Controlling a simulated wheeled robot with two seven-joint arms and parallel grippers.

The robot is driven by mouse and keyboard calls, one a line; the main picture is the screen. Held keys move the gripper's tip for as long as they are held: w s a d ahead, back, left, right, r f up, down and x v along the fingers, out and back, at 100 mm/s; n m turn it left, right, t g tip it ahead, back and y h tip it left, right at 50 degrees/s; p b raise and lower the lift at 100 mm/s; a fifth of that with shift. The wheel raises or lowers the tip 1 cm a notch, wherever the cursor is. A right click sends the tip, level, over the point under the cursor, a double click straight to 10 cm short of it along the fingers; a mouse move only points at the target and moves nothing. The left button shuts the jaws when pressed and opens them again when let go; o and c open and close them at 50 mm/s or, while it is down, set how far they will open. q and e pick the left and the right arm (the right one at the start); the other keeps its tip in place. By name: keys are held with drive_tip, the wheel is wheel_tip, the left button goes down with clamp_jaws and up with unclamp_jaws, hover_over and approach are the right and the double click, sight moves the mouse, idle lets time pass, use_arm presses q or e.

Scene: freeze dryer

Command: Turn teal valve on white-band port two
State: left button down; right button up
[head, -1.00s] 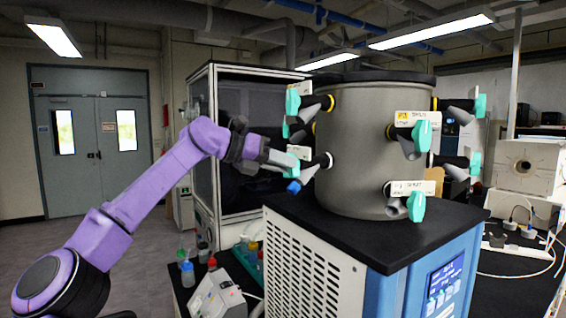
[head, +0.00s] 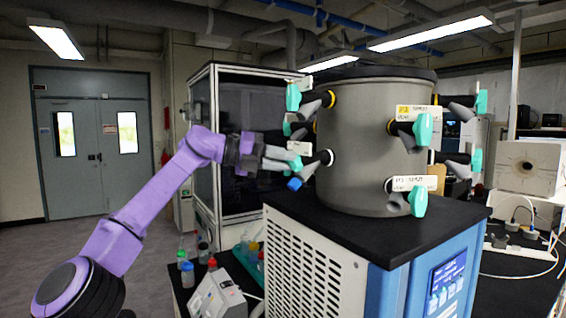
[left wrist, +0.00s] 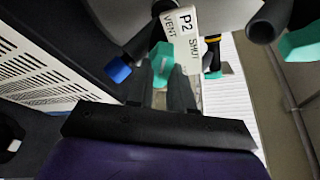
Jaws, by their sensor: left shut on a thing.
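The grey drum (head: 365,150) carries several ports with teal valve handles. The port at its left, with a pale tag (head: 299,148), has a teal handle (head: 294,161) and a blue-tipped outlet (head: 294,184). In the left wrist view the tag (left wrist: 183,40) reads P2, VENT and SHUT. My left gripper (head: 283,160) is level with this handle and shut on it, coming from the left; its fingers (left wrist: 168,65) hide part of it. The blue tip (left wrist: 118,70) is left of the fingers in the wrist view. My right gripper is not in view.
Another port with a teal handle (head: 293,97) is just above the left gripper. Front ports have teal handles (head: 423,129) and (head: 418,201). The drum stands on a blue cabinet (head: 420,270) with a black top. Bottles (head: 187,273) stand low at left; a glass cabinet is behind.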

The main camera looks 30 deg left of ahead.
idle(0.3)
use_arm(q)
drive_tip(key=c, duration=1)
unclamp_jaws()
drive_tip(key=shift+s+a, duration=0.1)
drive_tip(key=b+v, duration=0.2)
drive_tip(key=v, duration=0.8)
drive_tip(key=shift+s+a, duration=0.1)
drive_tip(key=shift+a, duration=0.1)
